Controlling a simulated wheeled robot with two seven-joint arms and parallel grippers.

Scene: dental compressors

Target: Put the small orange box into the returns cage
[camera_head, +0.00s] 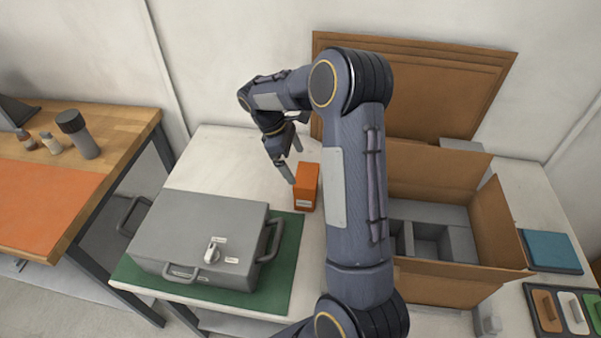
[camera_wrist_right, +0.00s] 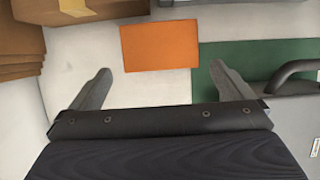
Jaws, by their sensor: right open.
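The small orange box (camera_head: 306,187) stands on the white table, at the far right corner of the green mat (camera_head: 283,281). My right gripper (camera_head: 291,164) is open and empty, above and just behind the box. In the right wrist view the orange box (camera_wrist_right: 159,46) lies ahead of the two spread fingers (camera_wrist_right: 163,88), apart from them and roughly between their lines. My left gripper is not in view. I do not see a returns cage in either view.
A grey case (camera_head: 190,230) with handles lies on the mat, left of the box. An open cardboard box (camera_head: 445,168) with grey dividers stands to the right, partly behind my arm. Flat cardboard (camera_head: 470,95) leans on the wall. A wooden bench (camera_head: 125,128) is at left.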

